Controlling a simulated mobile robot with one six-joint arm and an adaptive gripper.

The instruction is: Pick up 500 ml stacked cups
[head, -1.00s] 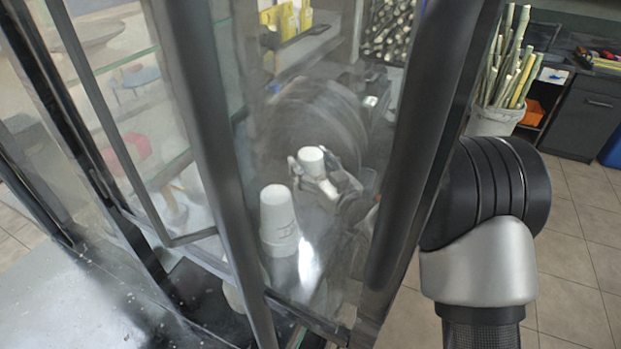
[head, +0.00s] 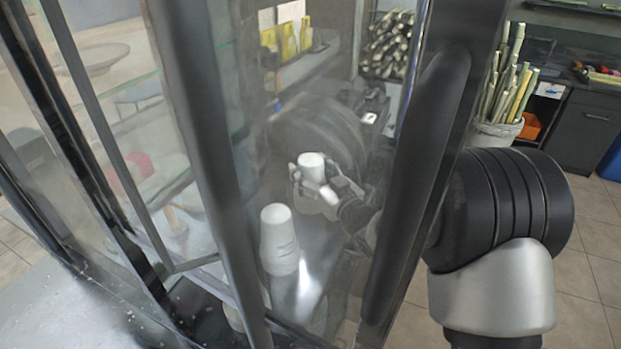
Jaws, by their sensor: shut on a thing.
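Through the glass of a dark-framed cabinet, my gripper (head: 318,186) shows near the middle of the head view. Its fingers are closed around a white cup or short cup stack (head: 312,166), whose rounded top shows above the fingers. The lower part of what it holds is hidden by the fingers. A taller stack of white upside-down cups (head: 278,238) stands to the left and nearer, apart from my gripper. Whether either is the 500 ml size cannot be read.
Dark cabinet posts (head: 428,170) and glass panes stand between the camera and the cups. A white bucket of cane stalks (head: 495,133) stands at the back right. Cut cane (head: 388,42) is piled at the back. Tiled floor (head: 588,240) is open at the right.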

